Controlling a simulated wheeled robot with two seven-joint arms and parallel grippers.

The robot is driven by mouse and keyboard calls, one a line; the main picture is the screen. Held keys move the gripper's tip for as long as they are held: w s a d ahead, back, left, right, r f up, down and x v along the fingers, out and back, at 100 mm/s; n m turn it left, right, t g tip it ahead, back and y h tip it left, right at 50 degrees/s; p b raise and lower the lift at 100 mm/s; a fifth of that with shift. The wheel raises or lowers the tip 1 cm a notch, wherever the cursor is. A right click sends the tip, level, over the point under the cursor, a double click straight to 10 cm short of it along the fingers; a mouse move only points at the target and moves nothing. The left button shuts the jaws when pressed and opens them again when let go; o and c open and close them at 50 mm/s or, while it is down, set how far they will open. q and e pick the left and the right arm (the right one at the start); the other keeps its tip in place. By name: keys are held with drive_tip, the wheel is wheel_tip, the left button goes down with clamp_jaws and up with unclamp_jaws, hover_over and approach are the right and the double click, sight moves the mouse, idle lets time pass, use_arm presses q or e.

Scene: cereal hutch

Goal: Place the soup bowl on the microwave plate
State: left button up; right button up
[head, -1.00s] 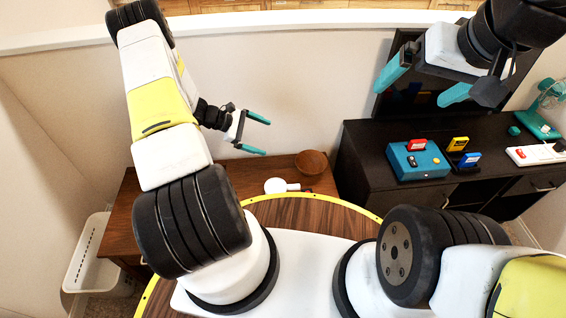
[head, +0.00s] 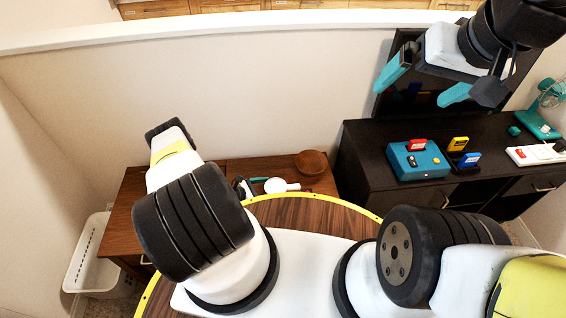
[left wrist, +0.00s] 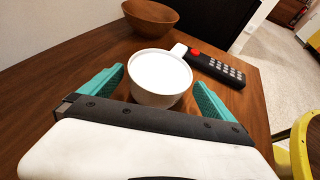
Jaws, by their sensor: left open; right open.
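A white round bowl with a short white handle (head: 275,185) stands upright on the brown wooden table; it also shows in the left wrist view (left wrist: 161,92). My left gripper (head: 257,180) is low at the table beside it, partly hidden by my arm. In the left wrist view my left gripper (left wrist: 160,76) is open, with one teal finger on each side of the white bowl; I cannot tell whether they touch it. My right gripper (head: 410,97) is open and empty, high in front of a dark screen. No microwave plate is in view.
A brown wooden bowl (head: 311,163) stands behind the white one. A black remote with a red button (left wrist: 214,67) lies on the table. The dark cabinet (head: 365,157) at right bears a blue box (head: 418,163) and small coloured items. A wall rises behind the table.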

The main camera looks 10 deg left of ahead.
sight(277, 189)
use_arm(q)
drive_tip(key=shift+x, duration=1.95)
drive_tip(key=shift+w, duration=0.1)
drive_tip(key=c, duration=1.7)
drive_tip(key=shift+c, duration=0.2)
